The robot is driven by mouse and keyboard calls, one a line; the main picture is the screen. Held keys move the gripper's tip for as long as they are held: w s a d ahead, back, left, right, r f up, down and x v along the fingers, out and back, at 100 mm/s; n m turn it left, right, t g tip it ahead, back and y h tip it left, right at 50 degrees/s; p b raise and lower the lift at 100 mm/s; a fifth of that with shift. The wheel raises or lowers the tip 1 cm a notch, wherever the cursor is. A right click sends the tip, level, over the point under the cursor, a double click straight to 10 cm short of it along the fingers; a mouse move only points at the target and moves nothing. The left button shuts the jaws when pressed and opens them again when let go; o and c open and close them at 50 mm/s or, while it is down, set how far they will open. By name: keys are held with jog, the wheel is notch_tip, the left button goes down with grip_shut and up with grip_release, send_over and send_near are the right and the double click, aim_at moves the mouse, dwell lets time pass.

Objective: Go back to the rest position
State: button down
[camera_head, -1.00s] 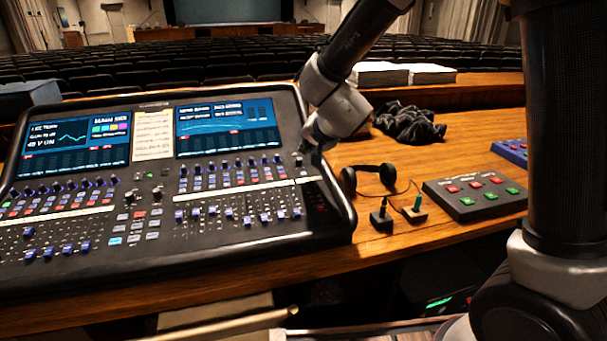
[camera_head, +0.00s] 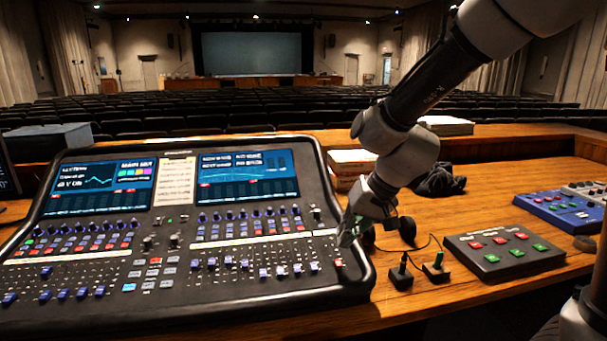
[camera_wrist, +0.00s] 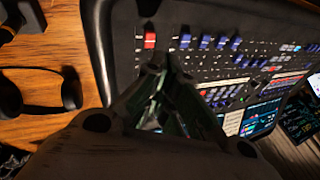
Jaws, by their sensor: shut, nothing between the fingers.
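My gripper (camera_head: 347,236) is at the right edge of the mixing console (camera_head: 357,291) in the head view, pointing down. In the wrist view my gripper (camera_wrist: 168,75) is shut and empty, over the console's edge beside a red fader cap (camera_wrist: 150,40). The picture does not show clearly whether it touches the console. The red fader cap also shows in the head view (camera_head: 338,264), just below the fingers. A row of blue fader caps (camera_wrist: 205,42) lies to its right in the wrist view.
Black headphones (camera_head: 407,229) lie right of my gripper, partly hidden. Two small joystick-like switches (camera_head: 434,268), a button box (camera_head: 505,252) and a blue box (camera_head: 560,211) stand further right. Books (camera_head: 352,160) and dark cloth (camera_head: 440,182) lie behind. The wooden desk (camera_head: 490,205) has free room behind the button box.

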jog(key=s+d+r+t+h, duration=0.1)
jog(key=s+d+r+h, duration=0.1)
jog(key=s+d+r, duration=0.5)
jog(key=s+d+r+h, duration=0.1)
jog(key=s+d, duration=0.4)
jog(key=d, duration=0.6)
jog(key=s+d+r+t+h, duration=0.1)
jog(key=s+d+r+h, duration=0.1)
jog(key=s+d+r, duration=0.35)
jog(key=w+a+r, duration=0.3)
jog(key=w+a, duration=2.5)
jog(key=w, duration=0.4)
jog(key=shift+m+g, duration=0.3)
